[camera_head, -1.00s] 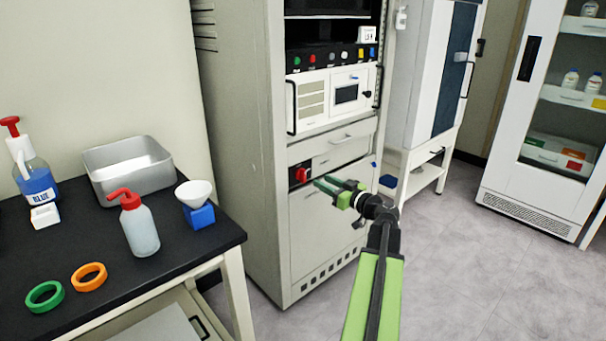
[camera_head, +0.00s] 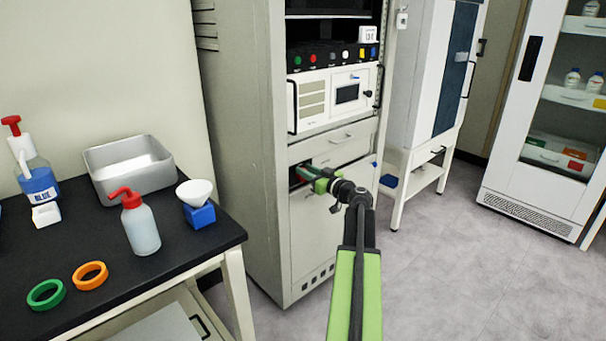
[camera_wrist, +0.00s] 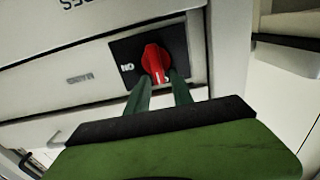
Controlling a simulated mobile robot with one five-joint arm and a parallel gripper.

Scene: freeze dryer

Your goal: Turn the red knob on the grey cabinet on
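The grey cabinet (camera_head: 240,150) stands in the middle of the head view. In the wrist view its red knob (camera_wrist: 155,62) sits on a black square plate (camera_wrist: 125,50) with a white "ON" mark to the left of the knob. The white line on the knob points down, away from that mark. My gripper (camera_head: 305,174) is at the knob's height at the cabinet front and hides most of the knob in the head view. In the wrist view its two green fingers are apart, with tips just below and on either side of the knob's lower part. Contact cannot be told.
A black-topped bench (camera_head: 180,255) at the left holds a wash bottle (camera_head: 142,232), a metal tray (camera_head: 150,180) and rings. A white cabinet (camera_head: 425,90) stands behind on the right. The floor (camera_head: 470,270) at the right is clear.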

